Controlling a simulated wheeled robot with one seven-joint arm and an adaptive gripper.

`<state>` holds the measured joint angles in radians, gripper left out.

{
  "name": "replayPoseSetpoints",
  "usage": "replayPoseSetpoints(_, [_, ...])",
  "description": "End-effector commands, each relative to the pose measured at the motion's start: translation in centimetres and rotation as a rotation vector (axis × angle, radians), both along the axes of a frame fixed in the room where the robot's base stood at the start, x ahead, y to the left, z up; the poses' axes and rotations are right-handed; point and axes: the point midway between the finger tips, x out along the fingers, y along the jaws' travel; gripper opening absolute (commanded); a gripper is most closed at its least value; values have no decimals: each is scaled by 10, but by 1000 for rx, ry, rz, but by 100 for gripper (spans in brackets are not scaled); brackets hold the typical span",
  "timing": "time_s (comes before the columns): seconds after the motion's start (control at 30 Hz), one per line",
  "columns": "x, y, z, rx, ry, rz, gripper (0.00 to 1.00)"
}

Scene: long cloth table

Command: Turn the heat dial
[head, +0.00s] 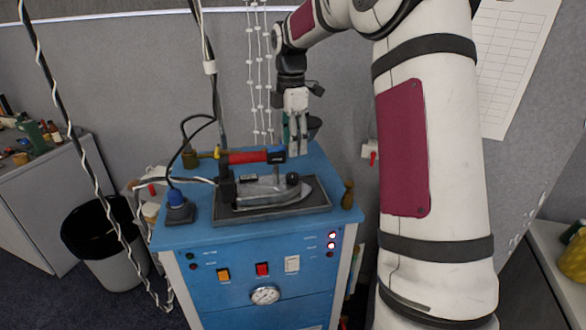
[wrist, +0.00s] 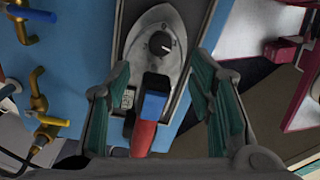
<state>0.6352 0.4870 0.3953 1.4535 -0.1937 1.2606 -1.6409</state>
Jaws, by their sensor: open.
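The iron (head: 262,193) lies flat on a dark plate on top of the blue cabinet, its pointed end to the right, under a red handle (head: 246,158) with a blue and black end. The heat dial (head: 292,179) is a small black round knob on the iron's upper face, near the point. In the wrist view the dial (wrist: 160,43) shows a pale mark and nothing covers it. My gripper (head: 297,150) is open and empty, pointing down above the iron. In the wrist view its fingers (wrist: 160,72) stand apart on either side of the handle's blue end, not touching the dial.
The blue cabinet (head: 217,240) has coloured switches and a gauge (head: 265,295) on its front. A black-and-blue fitting with a cable (head: 178,210) stands left of the iron. Brass valves (wrist: 38,95) are beside it in the wrist view. A small brass piece (head: 348,195) stands at the right edge.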

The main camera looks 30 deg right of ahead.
Motion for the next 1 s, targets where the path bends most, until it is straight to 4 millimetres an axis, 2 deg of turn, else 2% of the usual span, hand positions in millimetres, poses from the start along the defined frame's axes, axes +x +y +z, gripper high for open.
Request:
replayPoseSetpoints(0.2, [-3, 1, -43, 1, 3, 0, 49])
replayPoseSetpoints(0.43, [-2, 1, -77, 1, 2, -1, 49])
replayPoseSetpoints(0.6, [-2, 1, -88, 0, 0, -1, 49])
replayPoseSetpoints(0.9, [-2, 1, -90, 0, -1, -2, 49])
replayPoseSetpoints(0.93, [-2, 1, -90, 0, -1, -2, 44])
replayPoseSetpoints(1.0, [-2, 1, -90, 0, -1, -2, 28])
